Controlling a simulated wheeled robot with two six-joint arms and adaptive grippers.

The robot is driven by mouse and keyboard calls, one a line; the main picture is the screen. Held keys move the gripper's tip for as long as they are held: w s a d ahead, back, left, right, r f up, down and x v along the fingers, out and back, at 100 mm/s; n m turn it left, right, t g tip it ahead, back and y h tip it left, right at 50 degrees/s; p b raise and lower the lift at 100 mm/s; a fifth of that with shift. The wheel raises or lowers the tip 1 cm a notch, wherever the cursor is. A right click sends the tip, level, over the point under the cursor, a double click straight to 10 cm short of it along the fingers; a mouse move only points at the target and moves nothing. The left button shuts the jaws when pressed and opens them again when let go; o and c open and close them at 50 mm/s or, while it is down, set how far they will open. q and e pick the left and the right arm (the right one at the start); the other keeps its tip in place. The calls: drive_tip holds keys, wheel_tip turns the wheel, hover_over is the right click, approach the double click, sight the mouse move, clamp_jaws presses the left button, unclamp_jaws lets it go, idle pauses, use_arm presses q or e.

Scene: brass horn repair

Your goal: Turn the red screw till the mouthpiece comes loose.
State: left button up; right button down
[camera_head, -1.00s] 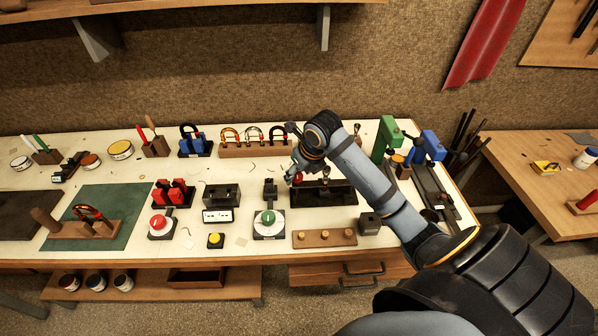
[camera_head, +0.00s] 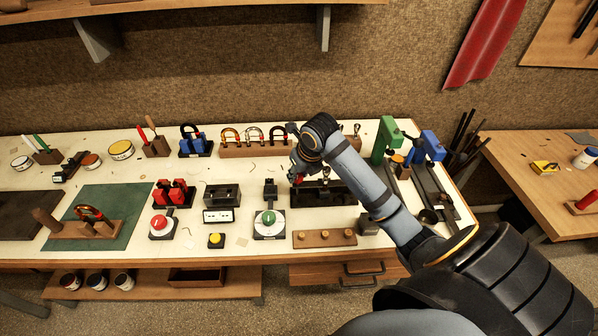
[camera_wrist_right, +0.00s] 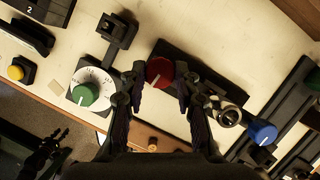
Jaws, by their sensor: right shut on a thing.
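The red screw (camera_wrist_right: 159,72) has a round red knob with a pale pointer line. It sits at the left end of a black puller block (camera_head: 328,194) on the white bench top. My right gripper (camera_wrist_right: 160,82) is shut on the red knob, one finger on each side. In the head view, the right gripper (camera_head: 298,171) partly hides the screw. A silver ring-shaped part (camera_wrist_right: 228,116), perhaps the mouthpiece, sits along the puller beside the right finger. I cannot tell whether it is loose. My left gripper is not seen in the head view.
A green dial knob (camera_head: 268,218) stands in front of the gripper, left of a wooden peg board (camera_head: 324,238). A rack of horn bows (camera_head: 254,149) stands behind. A blue knob (camera_wrist_right: 262,133) and green stand (camera_head: 387,139) are to the right.

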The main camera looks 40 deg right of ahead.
drive_tip(key=shift+a+r+m+h+p, duration=0.15)
drive_tip(key=shift+r+m+h+p, duration=0.15)
drive_tip(key=shift+m+p, duration=0.35)
drive_tip(key=m+h+p, duration=0.1)
drive_tip(key=m+p, duration=0.2)
drive_tip(key=p, duration=0.1)
drive_tip(key=m+g+h+p, duration=0.1)
drive_tip(key=m+p, duration=0.2)
drive_tip(key=p, duration=0.1)
drive_tip(key=m+g+h+p, duration=0.1)
drive_tip(key=m+p, duration=0.3)
drive_tip(key=shift+w+a+r+p, duration=0.1)
drive_tip(key=shift+w+a+p, duration=0.1)
drive_tip(key=shift+p, duration=0.15)
drive_tip(key=shift+m+p, duration=0.35)
drive_tip(key=shift+m, duration=0.1)
drive_tip(key=m, duration=0.1)
drive_tip(key=m+g+p, duration=0.1)
drive_tip(key=shift+w+f+m+h, duration=0.2)
drive_tip(key=shift+f+m+h, duration=0.1)
drive_tip(key=shift+m, duration=0.1)
drive_tip(key=m+g, duration=0.1)
drive_tip(key=m, duration=0.1)
drive_tip(key=m+g, duration=0.1)
drive_tip(key=m, duration=0.2)
drive_tip(key=shift+w+m+g, duration=0.1)
drive_tip(key=shift+m+g, duration=0.2)
drive_tip(key=c, duration=1)
unclamp_jaws()
